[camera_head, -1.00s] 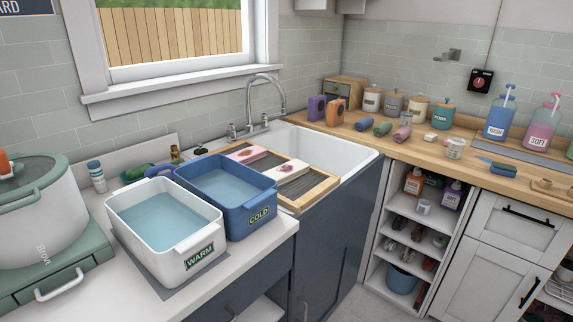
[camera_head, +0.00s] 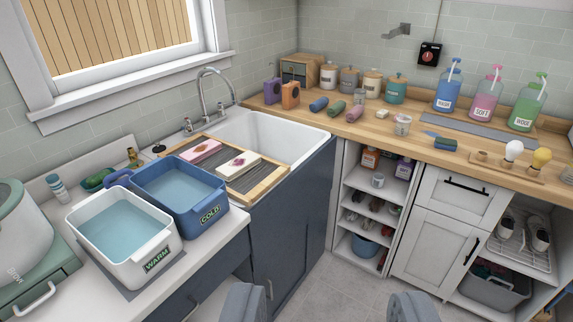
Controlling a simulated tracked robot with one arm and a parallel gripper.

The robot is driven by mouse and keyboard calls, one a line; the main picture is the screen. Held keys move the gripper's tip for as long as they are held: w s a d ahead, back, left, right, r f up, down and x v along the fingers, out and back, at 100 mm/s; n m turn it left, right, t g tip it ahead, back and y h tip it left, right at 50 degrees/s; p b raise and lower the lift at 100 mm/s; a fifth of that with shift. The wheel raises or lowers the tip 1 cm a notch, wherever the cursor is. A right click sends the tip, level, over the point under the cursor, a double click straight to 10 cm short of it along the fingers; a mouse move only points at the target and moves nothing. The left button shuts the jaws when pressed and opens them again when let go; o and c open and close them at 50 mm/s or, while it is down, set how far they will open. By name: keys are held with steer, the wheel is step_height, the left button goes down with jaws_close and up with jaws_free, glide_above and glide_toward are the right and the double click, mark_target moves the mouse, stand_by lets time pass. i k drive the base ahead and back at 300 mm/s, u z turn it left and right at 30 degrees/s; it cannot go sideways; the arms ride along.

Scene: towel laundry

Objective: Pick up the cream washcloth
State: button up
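The cream washcloth (camera_head: 232,168) lies flat on a ribbed washboard (camera_head: 258,192) with a wooden frame, set across the white sink (camera_head: 300,140). A dark pink stain shows on the cloth. A pink cloth (camera_head: 203,150), also stained, lies beside it to the left. My gripper (camera_head: 326,303) shows at the bottom edge with its two grey fingers wide apart. Nothing is between the fingers; only floor shows there. It appears low in the picture, to the right of the washcloth and apart from it.
A white WARM tub (camera_head: 158,248) and a blue COLD tub (camera_head: 215,204), both holding water, stand left of the sink. A curved faucet (camera_head: 215,90) rises behind it. Rolled cloths, jars and pump bottles (camera_head: 447,92) line the wooden counter (camera_head: 375,125). Floor is clear in front.

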mark_target(234, 170)
steer(key=z, duration=1.05)
steer(key=i, duration=1.95)
steer(key=u, duration=2.05)
steer(key=i, duration=1)
steer(key=z, duration=0.1)
